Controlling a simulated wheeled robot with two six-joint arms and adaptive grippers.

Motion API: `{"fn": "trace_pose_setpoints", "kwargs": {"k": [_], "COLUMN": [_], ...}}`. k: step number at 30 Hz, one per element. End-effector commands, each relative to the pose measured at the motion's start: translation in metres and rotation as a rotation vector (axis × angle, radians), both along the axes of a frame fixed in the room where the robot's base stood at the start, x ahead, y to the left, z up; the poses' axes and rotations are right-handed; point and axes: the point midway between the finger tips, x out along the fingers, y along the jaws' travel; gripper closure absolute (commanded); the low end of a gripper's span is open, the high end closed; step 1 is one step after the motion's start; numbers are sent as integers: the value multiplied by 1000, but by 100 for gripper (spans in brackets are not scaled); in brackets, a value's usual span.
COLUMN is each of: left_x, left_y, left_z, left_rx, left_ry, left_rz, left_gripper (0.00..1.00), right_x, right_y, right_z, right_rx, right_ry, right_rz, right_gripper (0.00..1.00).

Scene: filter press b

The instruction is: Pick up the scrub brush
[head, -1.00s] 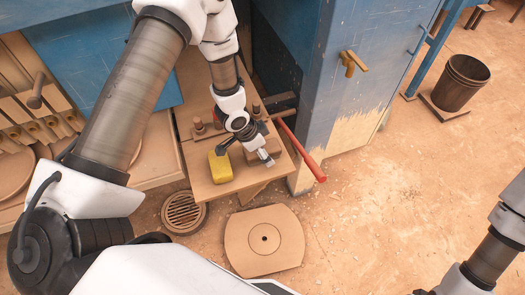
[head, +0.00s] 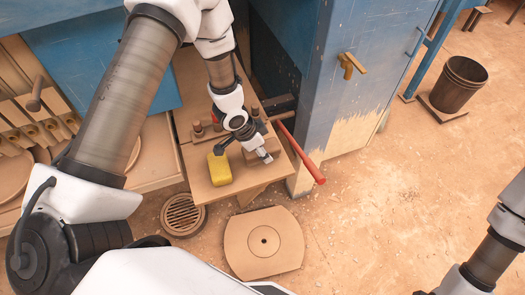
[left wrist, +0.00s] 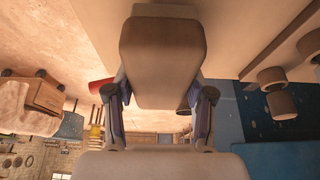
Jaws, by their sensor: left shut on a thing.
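The scrub brush (left wrist: 160,60) is a tan-brown block that fills the upper middle of the left wrist view. My left gripper (left wrist: 158,105) has a finger on each side of it and is shut on it. In the head view my left gripper (head: 264,155) is over the right part of the small wooden table, right of the yellow sponge. There the brush is small and partly covered by the gripper, and I cannot tell whether it touches the table. Its bristles cannot be made out.
The yellow sponge (head: 219,169) lies on the small wooden table (head: 201,184). A red bar (head: 305,157) sticks out along the table's right side. A blue cabinet (head: 345,110) stands to the right. A round plate (head: 264,262) and drain grate (head: 183,214) are on the floor.

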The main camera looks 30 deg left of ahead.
Motion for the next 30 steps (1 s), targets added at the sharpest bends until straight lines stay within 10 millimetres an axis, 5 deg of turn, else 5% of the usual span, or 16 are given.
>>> {"fn": "trace_pose_setpoints", "kwargs": {"k": [5,19,22,30], "left_x": [1,-102,-118,-145], "left_y": [0,-37,-43,-53], "left_z": [26,33,48,48], "left_rx": [0,4,1,2], "left_ry": [-5,2,8,5], "left_rz": [-1,-4,-2,-2], "left_gripper": [91,91,91,91], "right_x": [0,0,-1,0], "right_y": [0,0,0,0], "right_z": [-5,-46,-10,34], "right_rx": [0,0,0,0], "right_ry": [0,0,1,0], "right_rz": [0,0,0,0], "right_gripper": [60,60,60,60]}}
